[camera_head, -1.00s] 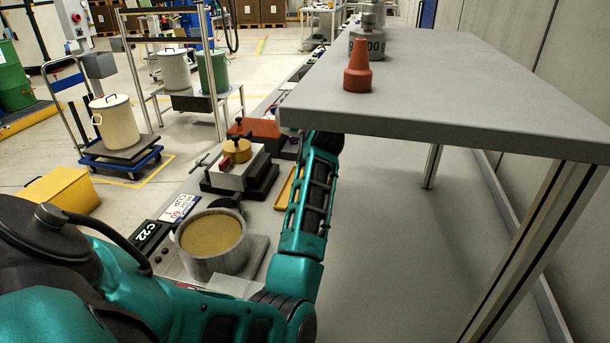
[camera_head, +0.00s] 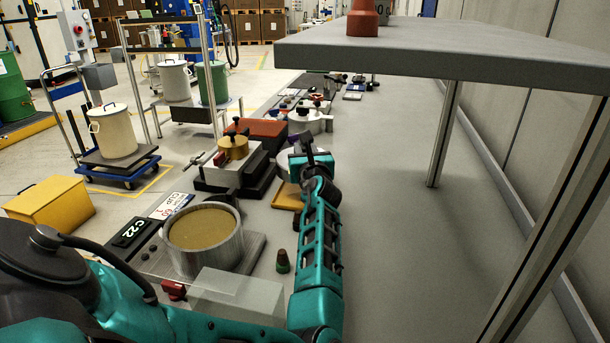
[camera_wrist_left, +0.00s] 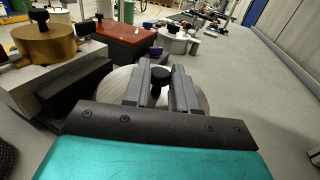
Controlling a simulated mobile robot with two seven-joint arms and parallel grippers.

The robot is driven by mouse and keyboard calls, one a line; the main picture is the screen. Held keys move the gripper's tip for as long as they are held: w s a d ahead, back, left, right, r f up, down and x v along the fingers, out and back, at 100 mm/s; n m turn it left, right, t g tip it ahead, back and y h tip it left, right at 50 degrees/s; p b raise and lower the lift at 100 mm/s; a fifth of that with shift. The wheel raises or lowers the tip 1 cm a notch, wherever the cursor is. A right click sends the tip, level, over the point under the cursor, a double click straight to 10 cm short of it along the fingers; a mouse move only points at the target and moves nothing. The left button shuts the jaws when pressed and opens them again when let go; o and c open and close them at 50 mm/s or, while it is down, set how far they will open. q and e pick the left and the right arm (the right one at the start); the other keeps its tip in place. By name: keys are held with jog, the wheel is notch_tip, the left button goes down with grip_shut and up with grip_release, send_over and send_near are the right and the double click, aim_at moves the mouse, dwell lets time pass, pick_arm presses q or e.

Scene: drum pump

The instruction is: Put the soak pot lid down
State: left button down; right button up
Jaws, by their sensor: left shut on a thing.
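The soak pot lid is a pale round disc (camera_wrist_left: 112,88) with a black knob (camera_wrist_left: 160,84), in the left wrist view. My left gripper (camera_head: 306,148) is shut on the knob, one finger on each side; the gripper also shows in the left wrist view (camera_wrist_left: 160,76). The fingers and palm hide part of the lid. In the head view the lid is mostly hidden behind the gripper. I cannot tell whether the lid touches the bench. The open metal pot (camera_head: 229,254), with amber liquid inside, stands nearer and to the left. My right gripper is not in view.
A block with a brass cylinder (camera_head: 233,146) stands left of the gripper, with a red box (camera_head: 262,130) behind it. A yellow tray (camera_head: 286,197) lies close by the wrist. A raised grey shelf (camera_head: 450,55) overhangs on the right. Bare bench (camera_head: 385,250) lies right of the arm.

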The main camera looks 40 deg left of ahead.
pick_arm(q)
notch_tip(320, 180, down, 4)
jog(key=b, duration=0.3)
jog(key=shift+f, duration=0.2)
jog(key=c, duration=0.9)
grip_release()
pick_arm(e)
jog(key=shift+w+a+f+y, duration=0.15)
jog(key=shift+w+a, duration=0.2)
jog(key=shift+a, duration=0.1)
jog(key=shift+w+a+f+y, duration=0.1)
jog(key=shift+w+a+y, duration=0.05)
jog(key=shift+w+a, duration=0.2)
